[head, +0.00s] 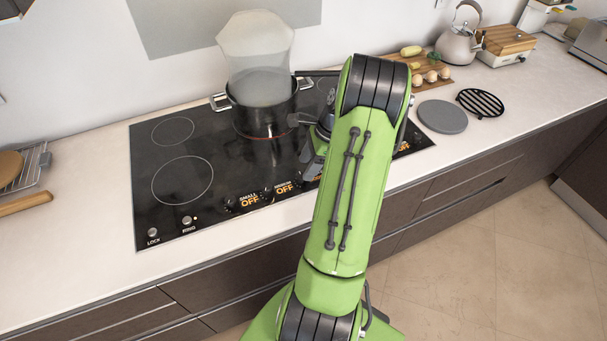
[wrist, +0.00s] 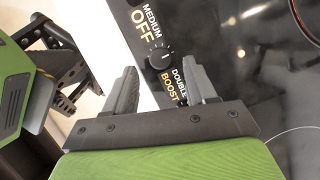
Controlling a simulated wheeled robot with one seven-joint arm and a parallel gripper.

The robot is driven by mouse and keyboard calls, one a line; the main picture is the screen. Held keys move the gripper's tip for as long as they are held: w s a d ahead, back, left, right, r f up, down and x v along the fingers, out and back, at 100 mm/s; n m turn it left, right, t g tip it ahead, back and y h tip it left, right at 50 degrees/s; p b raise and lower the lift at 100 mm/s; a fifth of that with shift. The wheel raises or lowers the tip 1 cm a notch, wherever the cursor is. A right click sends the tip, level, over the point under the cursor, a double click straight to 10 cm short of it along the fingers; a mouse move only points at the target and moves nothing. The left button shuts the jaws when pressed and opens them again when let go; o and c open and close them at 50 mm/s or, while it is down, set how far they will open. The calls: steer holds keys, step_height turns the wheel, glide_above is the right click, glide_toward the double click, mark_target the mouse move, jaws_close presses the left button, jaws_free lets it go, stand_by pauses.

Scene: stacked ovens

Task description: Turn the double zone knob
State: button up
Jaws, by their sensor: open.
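The double zone knob (wrist: 160,58) is a small black dial on the hob's front edge, with a light pointer line. It sits between the "MEDIUM OFF" label and the "DOUBLE BOOST" label (wrist: 176,87). My gripper (wrist: 159,65) is open in the wrist view, its two dark fingers apart. The knob lies just beyond the gap between the fingertips; I cannot tell whether either touches it. In the head view my green arm hides this knob and most of my gripper. The black glass hob (head: 225,150) shows there.
A black pot (head: 262,120) gives off steam over a glowing red ring on the hob. The small zone knob (head: 232,205) and medium zone knob (head: 268,191) stand left of my arm. A grey disc (head: 442,117) and a black trivet (head: 481,103) lie right of the hob.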

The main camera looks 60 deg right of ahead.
steer(key=shift+x, duration=1.55)
steer(key=shift+c, duration=0.5)
jaws_close()
